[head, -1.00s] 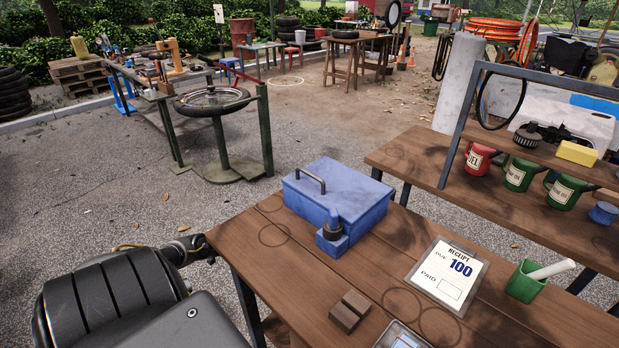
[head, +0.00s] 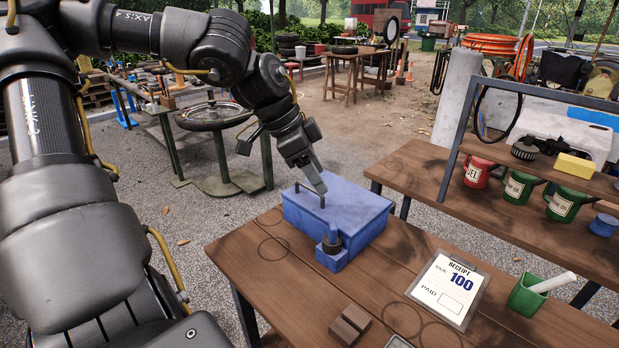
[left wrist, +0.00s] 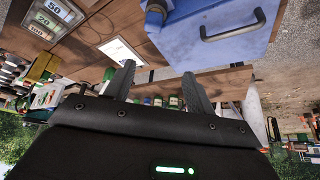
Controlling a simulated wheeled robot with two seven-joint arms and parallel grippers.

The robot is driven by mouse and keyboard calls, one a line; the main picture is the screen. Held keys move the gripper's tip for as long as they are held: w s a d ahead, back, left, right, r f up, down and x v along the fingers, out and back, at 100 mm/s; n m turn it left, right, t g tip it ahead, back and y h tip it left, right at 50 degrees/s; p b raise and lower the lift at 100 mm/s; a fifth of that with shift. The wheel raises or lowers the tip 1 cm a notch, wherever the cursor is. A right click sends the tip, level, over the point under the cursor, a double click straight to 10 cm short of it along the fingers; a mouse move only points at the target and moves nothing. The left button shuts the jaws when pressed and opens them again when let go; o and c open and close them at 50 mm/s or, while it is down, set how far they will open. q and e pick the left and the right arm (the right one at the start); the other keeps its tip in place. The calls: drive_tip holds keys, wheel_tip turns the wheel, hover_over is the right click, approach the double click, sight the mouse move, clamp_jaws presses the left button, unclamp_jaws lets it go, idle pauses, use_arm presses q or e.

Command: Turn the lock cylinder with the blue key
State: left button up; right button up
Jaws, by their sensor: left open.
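A blue metal box (head: 355,210) with a dark bar handle stands on the wooden table. On its front is a blue block (head: 333,262) with a dark round lock cylinder (head: 331,247). A blue upright piece, seemingly the blue key (head: 332,231), stands at the cylinder. In the left wrist view the box (left wrist: 195,38) and its handle show at the top right, and the blue key (left wrist: 155,14) at the top. My left gripper (head: 319,187) is above the box near the handle, its fingers pointing down. Its fingers (left wrist: 158,70) are apart with nothing between them.
A shelf (head: 440,185) with red and green cans stands at the back right. The tabletop left of the box is fairly clear.

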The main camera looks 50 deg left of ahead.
sight(332, 224)
use_arm(q)
drive_tip(key=shift+g+y, duration=0.4)
drive_tip(key=x, duration=0.3)
drive_tip(key=s+x, duration=0.1)
drive_tip(key=x, duration=0.3)
drive_tip(key=s+x, duration=0.1)
drive_tip(key=x, duration=0.2)
drive_tip(key=shift+d+f, duration=0.4)
drive_tip(key=shift+f, duration=0.25)
